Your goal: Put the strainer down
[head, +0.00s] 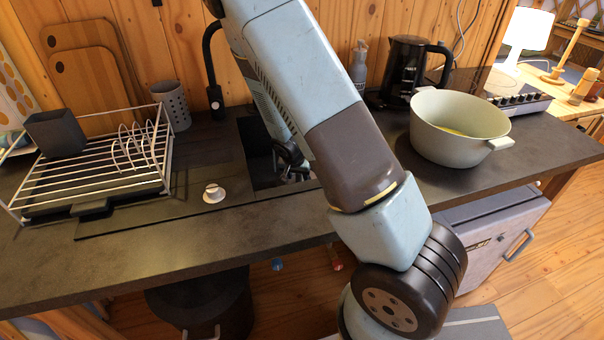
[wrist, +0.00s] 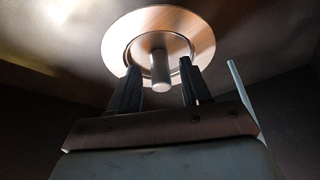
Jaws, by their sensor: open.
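The strainer (wrist: 160,48) shows in the wrist view as a round, shiny metal piece with a short central stem, inside a wide copper-toned ring on the sink's dark surface. My gripper (wrist: 160,66) is open, its two dark fingers on either side of the stem, with gaps visible between stem and fingers. In the head view my arm reaches down into the sink (head: 258,160), and my gripper is partly visible there, dark against the basin. The strainer is hidden in the head view.
A small white knobbed piece (head: 214,193) lies on the counter left of the sink. A wire dish rack (head: 95,170) stands further left, near a grey utensil cup (head: 172,104). A black faucet (head: 213,75) rises behind. A large pot (head: 455,125) and black kettle (head: 404,68) stand right.

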